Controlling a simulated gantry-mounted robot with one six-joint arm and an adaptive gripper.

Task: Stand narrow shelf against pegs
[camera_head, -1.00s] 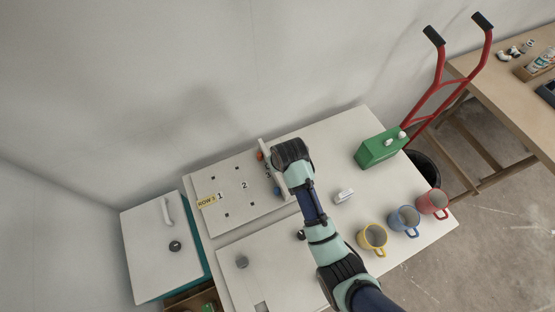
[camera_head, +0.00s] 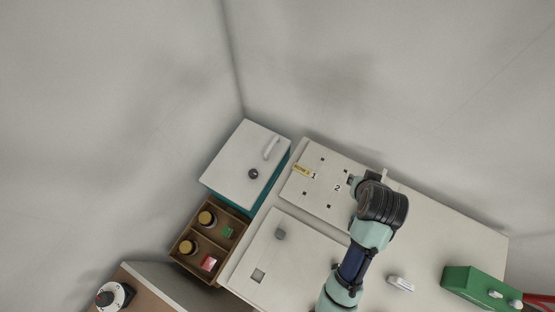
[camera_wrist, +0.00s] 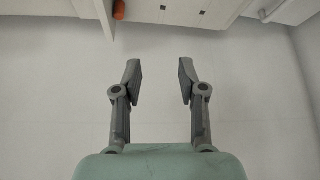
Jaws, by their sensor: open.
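My gripper (camera_wrist: 158,72) is open, with nothing between its two fingers in the wrist view. In the wrist view an orange peg (camera_wrist: 119,9) stands at the top edge, beside a pale upright edge (camera_wrist: 105,14) that may be the shelf. Contact between them cannot be told.
A white-lidded teal box (camera_head: 233,165) and a wooden tray with jars (camera_head: 222,251) stand left of the table. A white block (camera_head: 401,283) and green box (camera_head: 477,284) are at the right. The walls are close behind.

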